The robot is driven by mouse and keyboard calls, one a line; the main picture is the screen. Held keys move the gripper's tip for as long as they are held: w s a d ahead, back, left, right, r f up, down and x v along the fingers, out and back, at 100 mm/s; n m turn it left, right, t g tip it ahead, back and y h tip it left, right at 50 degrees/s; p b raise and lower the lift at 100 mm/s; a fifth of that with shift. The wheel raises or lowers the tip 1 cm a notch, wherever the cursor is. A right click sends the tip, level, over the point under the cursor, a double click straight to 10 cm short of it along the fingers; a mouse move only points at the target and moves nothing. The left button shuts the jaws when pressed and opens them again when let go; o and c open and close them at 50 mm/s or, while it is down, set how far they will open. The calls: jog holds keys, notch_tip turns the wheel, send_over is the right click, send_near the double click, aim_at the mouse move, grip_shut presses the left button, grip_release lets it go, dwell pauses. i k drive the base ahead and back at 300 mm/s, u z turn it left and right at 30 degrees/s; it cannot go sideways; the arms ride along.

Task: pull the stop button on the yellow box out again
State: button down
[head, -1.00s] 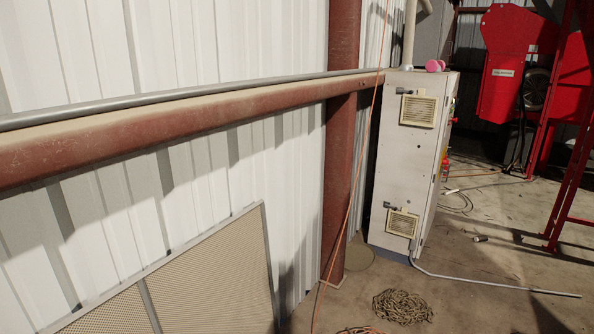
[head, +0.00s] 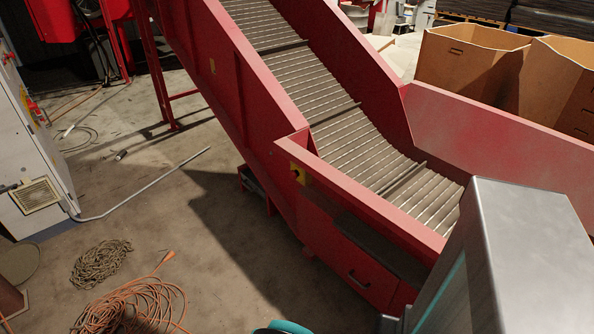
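A small yellow box (head: 300,174) is fixed to the red side wall of the conveyor, near the corner where the incline meets the lower section. A dark spot shows on its face, but it is too small to tell whether the stop button is in or out. My gripper is not in view.
The red conveyor (head: 350,215) with its slatted belt (head: 352,125) crosses the middle. Orange cable (head: 135,305), a rope coil (head: 100,262) and a grey pipe (head: 140,186) lie on the floor at left. A grey cabinet (head: 30,150) stands at far left. Floor left of the conveyor is partly clear.

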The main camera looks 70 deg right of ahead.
aim_at(292, 174)
jog(key=u, duration=0.75)
jog(key=k, duration=0.15)
jog(key=z, duration=3.1)
jog(key=i, duration=0.6)
jog(key=z, duration=0.1)
jog(key=k, duration=0.6)
jog(key=u, duration=0.05)
